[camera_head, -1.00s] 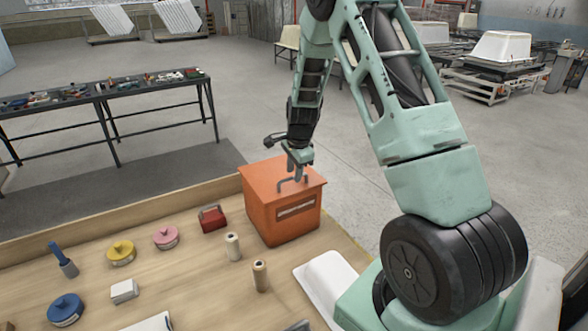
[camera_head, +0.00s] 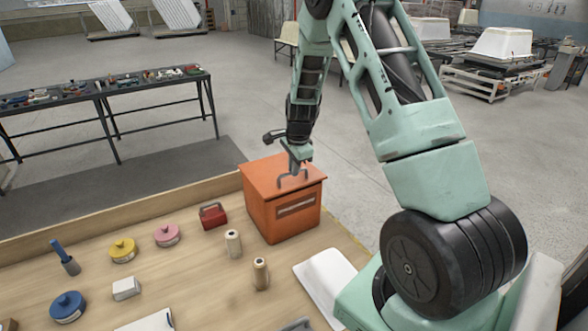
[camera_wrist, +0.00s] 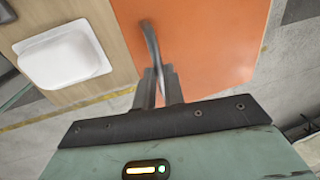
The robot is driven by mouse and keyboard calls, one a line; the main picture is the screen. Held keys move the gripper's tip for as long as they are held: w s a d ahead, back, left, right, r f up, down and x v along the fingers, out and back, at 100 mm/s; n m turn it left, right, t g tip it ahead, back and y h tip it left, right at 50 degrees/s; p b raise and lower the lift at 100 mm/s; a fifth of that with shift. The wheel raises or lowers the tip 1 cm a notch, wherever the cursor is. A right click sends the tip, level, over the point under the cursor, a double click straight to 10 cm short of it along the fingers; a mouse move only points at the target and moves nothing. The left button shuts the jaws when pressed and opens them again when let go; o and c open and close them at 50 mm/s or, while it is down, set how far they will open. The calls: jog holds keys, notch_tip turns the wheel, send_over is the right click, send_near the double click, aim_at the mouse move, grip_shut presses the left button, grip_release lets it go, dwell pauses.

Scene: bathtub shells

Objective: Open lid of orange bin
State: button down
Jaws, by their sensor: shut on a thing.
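The orange bin (camera_head: 262,215) stands on the wooden table near its far right corner, with its flat lid (camera_head: 262,180) on top. The lid looks closed. A thin grey handle (camera_head: 283,181) is on the lid. My gripper (camera_head: 294,172) is over the lid and shut on the handle. In the wrist view, the fingers of my gripper (camera_wrist: 160,84) close around one end of the handle (camera_wrist: 151,40), and the orange lid (camera_wrist: 205,45) fills the area beyond. The inside of the bin is hidden.
A white tray (camera_head: 326,280) lies in front of the bin.

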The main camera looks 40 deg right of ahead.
jog(key=w+d+r+p, duration=0.2)
jog(key=w+r+p, duration=0.3)
jog(key=r, duration=0.4)
jog(key=w+d+r+p, duration=0.2)
jog(key=w, duration=0.7)
jog(key=w+d+r+p, duration=0.1)
jog(key=w+r+p, duration=0.1)
jog(key=w, duration=0.7)
jog(key=shift+d, duration=0.4)
jog(key=shift+p, duration=0.3)
jog(key=c, duration=1.5)
grip_release()
jog(key=shift+w, duration=0.15)
jog(key=shift+d+r, duration=0.1)
jog(key=shift+r, duration=0.05)
